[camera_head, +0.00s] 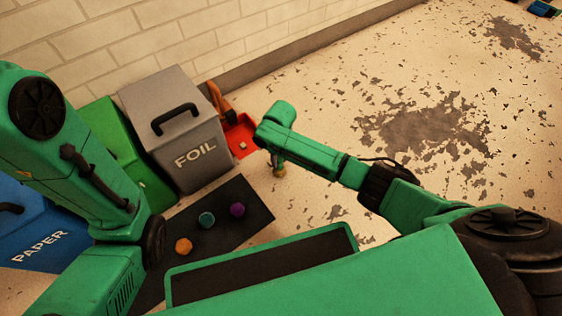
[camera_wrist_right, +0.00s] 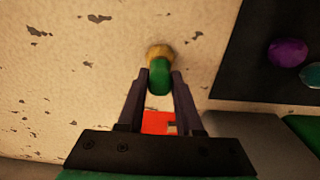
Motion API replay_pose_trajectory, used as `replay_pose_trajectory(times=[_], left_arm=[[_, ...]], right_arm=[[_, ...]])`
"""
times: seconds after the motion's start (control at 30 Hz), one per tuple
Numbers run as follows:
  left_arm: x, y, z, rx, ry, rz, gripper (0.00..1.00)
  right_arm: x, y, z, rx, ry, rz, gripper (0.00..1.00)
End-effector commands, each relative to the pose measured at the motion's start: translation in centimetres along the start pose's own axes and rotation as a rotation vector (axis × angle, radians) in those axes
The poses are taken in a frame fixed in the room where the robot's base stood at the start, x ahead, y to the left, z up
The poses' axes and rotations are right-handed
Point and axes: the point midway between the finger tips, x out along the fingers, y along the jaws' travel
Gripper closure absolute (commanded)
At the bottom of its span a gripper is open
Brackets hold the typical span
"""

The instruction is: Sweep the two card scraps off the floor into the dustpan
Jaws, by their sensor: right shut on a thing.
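The red dustpan (camera_head: 236,133) lies on the floor beside the grey foil bin. A small pale card scrap (camera_head: 243,146) shows on the dustpan's red surface. My right gripper (camera_head: 277,160) is just right of the dustpan, shut on a green-handled brush with yellowish bristles (camera_head: 280,172). In the right wrist view the brush (camera_wrist_right: 160,72) is between the fingers, and part of the dustpan (camera_wrist_right: 155,122) shows behind them with a pale scrap on it (camera_wrist_right: 172,128). I cannot make out a second scrap. My left gripper is out of view.
The grey foil bin (camera_head: 188,150), green bin (camera_head: 107,118) and blue paper bin (camera_head: 45,235) line the wall. A dark mat (camera_head: 245,205) holds orange, teal and purple balls. Floor with worn patches (camera_head: 425,130) is open to the right.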

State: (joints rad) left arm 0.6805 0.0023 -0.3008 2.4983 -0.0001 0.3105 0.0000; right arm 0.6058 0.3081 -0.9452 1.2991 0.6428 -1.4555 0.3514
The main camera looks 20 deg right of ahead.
Motion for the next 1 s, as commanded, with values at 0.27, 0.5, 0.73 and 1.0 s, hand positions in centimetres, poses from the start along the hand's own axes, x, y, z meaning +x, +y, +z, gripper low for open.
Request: replay_pose_trajectory(times=[0.27, 0.5, 0.73, 1.0], left_arm=[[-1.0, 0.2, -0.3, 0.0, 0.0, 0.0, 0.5], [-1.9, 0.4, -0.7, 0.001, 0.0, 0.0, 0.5], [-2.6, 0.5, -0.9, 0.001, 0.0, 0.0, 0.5], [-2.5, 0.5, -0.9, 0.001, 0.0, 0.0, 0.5]], right_arm=[[0.2, -0.1, -1.3, -0.002, 0.001, -0.001, 1.0], [0.3, 0.0, -2.4, 0.0, 0.0, 0.0, 1.0], [0.2, 0.0, -3.3, -0.001, 0.0, 0.0, 1.0], [0.1, -0.1, -3.4, -0.001, 0.0, -0.001, 1.0]])
